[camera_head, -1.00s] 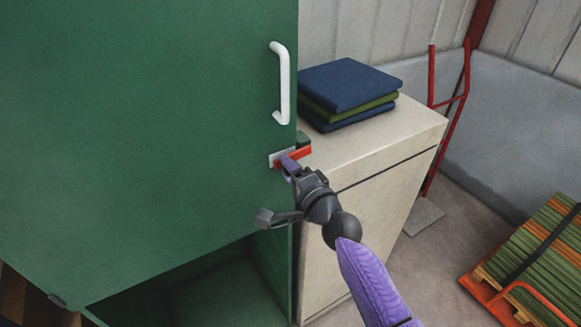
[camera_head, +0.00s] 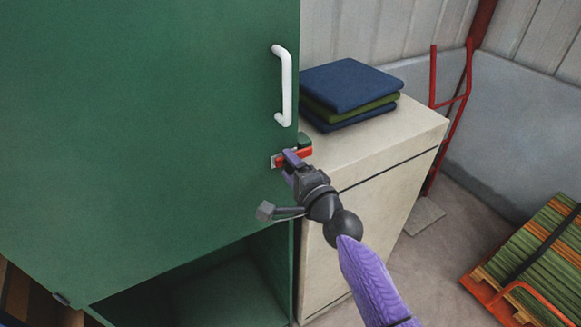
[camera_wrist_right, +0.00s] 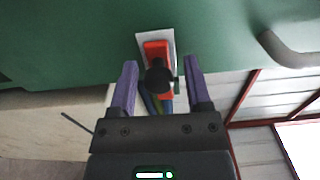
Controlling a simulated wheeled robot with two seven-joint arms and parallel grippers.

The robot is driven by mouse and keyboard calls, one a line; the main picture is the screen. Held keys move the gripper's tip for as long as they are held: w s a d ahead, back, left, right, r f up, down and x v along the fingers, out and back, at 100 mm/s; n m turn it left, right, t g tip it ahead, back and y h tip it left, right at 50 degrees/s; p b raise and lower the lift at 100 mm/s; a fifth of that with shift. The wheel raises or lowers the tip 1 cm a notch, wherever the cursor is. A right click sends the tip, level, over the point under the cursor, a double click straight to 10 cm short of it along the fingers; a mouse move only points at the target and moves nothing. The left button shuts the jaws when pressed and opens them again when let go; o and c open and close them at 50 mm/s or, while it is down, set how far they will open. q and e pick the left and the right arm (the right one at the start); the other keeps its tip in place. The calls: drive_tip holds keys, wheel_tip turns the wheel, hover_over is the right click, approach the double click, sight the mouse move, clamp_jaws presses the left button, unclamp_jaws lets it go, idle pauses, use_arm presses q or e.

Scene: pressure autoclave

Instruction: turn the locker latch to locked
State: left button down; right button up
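The locker is a tall green cabinet (camera_head: 150,110) with a white handle (camera_head: 283,85) on its door. Below the handle, at the door's edge, is a red latch (camera_head: 305,151) on a pale plate, partly hidden by my right gripper (camera_head: 290,158). In the right wrist view the red latch (camera_wrist_right: 156,50) with a dark round knob (camera_wrist_right: 159,79) lies between the two purple fingers of my right gripper (camera_wrist_right: 160,66). The fingers are apart, one on each side, with gaps visible to the knob. My left gripper is not in view.
A cream cabinet (camera_head: 370,200) stands right beside the locker, with folded blue and green cloths (camera_head: 350,85) on top. A red hand truck (camera_head: 433,90) leans at the back wall. A loaded pallet (camera_head: 535,250) is at lower right. The locker's lower compartment is open.

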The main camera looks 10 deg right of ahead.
drive_tip(key=shift+o, duration=0.4)
drive_tip(key=shift+s, duration=0.15)
drive_tip(key=v, duration=0.9)
drive_tip(key=shift+s+d+p, duration=0.15)
drive_tip(key=shift+s+p, duration=0.15)
drive_tip(key=shift+p, duration=0.1)
drive_tip(key=s+d+f+n+g+h+b, duration=0.1)
drive_tip(key=s+f+n+g+b, duration=0.25)
drive_tip(key=f, duration=0.95)
drive_tip(key=s+d+f+n+g+h+b, duration=0.15)
drive_tip(key=s+f+b, duration=0.3)
drive_tip(key=f, duration=0.85)
drive_tip(key=s+d+f+n+g+h+b, duration=0.1)
drive_tip(key=s+f+n+g+h+b, duration=0.2)
drive_tip(key=f, duration=0.9)
drive_tip(key=s+d+f+n+g+b, duration=0.1)
drive_tip(key=s+f+n+g+b, duration=0.2)
drive_tip(key=s+f, duration=0.6)
drive_tip(key=s+d+f+n+g+b, duration=0.1)
drive_tip(key=s+f+n+g+b, duration=0.2)
drive_tip(key=s+f, duration=0.7)
drive_tip(key=s+n+g+h, duration=0.1)
drive_tip(key=s+n+g, duration=0.1)
drive_tip(key=s, duration=0.6)
drive_tip(key=shift+d+n+b, duration=0.35)
drive_tip(key=shift+n+b, duration=0.05)
drive_tip(key=shift+n, duration=0.1)
